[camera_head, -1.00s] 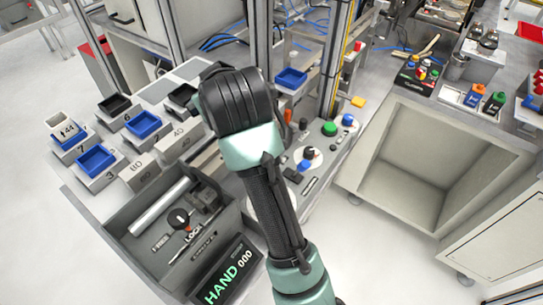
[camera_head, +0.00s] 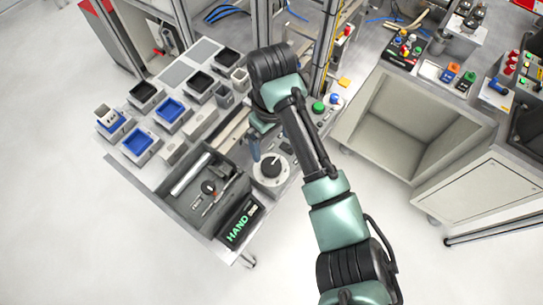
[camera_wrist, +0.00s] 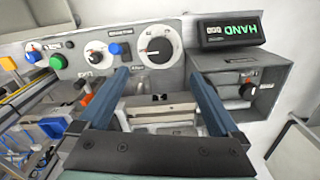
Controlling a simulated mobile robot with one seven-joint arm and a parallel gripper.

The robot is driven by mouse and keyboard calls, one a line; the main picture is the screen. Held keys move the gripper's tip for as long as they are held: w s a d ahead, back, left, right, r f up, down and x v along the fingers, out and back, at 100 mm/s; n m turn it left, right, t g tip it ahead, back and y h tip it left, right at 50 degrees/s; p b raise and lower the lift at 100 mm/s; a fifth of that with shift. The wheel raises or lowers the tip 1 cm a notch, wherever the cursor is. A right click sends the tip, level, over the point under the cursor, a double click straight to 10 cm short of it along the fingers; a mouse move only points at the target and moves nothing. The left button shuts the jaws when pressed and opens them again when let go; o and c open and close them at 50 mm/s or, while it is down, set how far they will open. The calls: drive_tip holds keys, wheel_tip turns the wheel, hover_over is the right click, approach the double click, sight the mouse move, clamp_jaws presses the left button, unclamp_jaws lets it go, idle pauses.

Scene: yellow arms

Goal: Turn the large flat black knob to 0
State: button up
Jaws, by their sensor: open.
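The large flat black knob (camera_wrist: 159,48) sits on a round white dial (camera_wrist: 152,58) on the grey panel, at the top middle of the wrist view. In the head view the same knob (camera_head: 271,167) shows on its white disc just below my arm. My gripper (camera_wrist: 160,74) is open and empty, its two blue-grey fingers spread apart below the dial in the wrist view. One finger partly shows left of the dial in the head view. The fingers appear apart from the knob. The dial's markings are too small to read.
A smaller black knob (camera_wrist: 97,53), a blue button (camera_wrist: 115,48) and a green button (camera_wrist: 57,62) share the panel. Blue bins (camera_head: 139,142) stand to the left.

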sight(271, 166)
wheel_tip(271, 166, down, 12)
drive_tip(key=shift+f+p, duration=0.1)
drive_tip(key=shift+p, duration=0.55)
drive_tip(key=c, duration=1.4)
